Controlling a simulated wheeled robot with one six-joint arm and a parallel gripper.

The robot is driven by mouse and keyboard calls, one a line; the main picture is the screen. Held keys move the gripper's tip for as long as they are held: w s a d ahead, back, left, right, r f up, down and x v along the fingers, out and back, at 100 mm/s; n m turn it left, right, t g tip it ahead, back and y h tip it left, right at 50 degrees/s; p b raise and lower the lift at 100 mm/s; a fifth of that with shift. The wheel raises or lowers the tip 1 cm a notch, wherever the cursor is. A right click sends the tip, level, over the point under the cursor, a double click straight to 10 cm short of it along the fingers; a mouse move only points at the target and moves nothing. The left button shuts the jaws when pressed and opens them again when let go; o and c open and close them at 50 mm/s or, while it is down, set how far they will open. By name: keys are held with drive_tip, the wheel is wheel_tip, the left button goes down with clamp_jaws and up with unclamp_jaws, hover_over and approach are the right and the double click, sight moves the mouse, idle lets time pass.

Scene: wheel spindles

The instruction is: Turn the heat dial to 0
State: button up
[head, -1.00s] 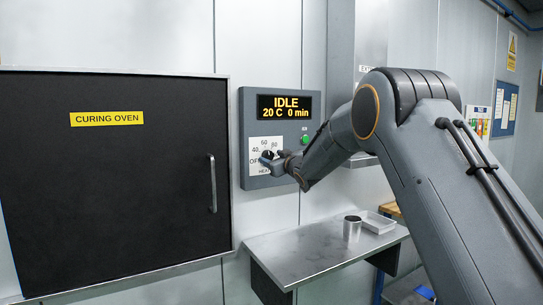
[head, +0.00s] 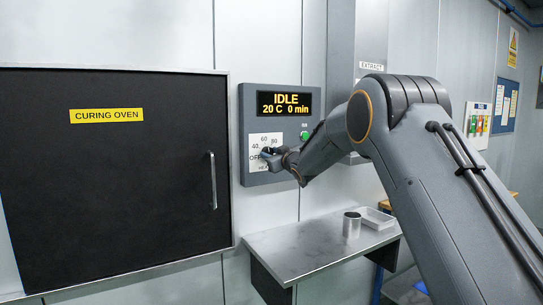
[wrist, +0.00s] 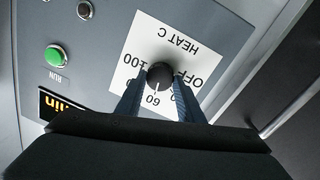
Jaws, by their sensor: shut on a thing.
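The heat dial is a round black knob (wrist: 160,75) on a white scale plate (wrist: 150,45) marked HEAT C, with OFF, 60 and 100 legible in the wrist view. The plate appears upside down there. The white mark on the knob points toward 60. My gripper (wrist: 160,82) has its two blue-grey fingers on either side of the knob, shut on it. In the head view my gripper (head: 274,154) is at the scale plate (head: 257,142) and largely covers the knob. No 0 mark is visible; part of the scale is behind the fingers.
The control panel's display (head: 284,104) reads IDLE, 20 C, 0 min. A green RUN button (wrist: 57,56) is beside the scale. The curing oven door (head: 110,190) is shut at the left. A metal shelf (head: 300,248) below holds a cup (head: 351,225) and a tray (head: 375,219).

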drive_tip(key=shift+b, duration=0.3)
drive_tip(key=shift+d+f+n+y+b, duration=0.1)
drive_tip(key=shift+n+y+b, duration=0.4)
drive_tip(key=shift+n+b, duration=4.95)
drive_tip(key=shift+f+n+y+b, duration=0.1)
drive_tip(key=shift+n+y+b, duration=0.4)
drive_tip(key=shift+n+b, duration=4.95)
drive_tip(key=shift+m+b, duration=0.3)
drive_tip(key=shift+b, duration=0.3)
drive_tip(key=o, duration=1.1)
drive_tip(key=shift+c, duration=0.2)
drive_tip(key=shift+w, duration=0.1)
drive_tip(key=shift+d, duration=0.1)
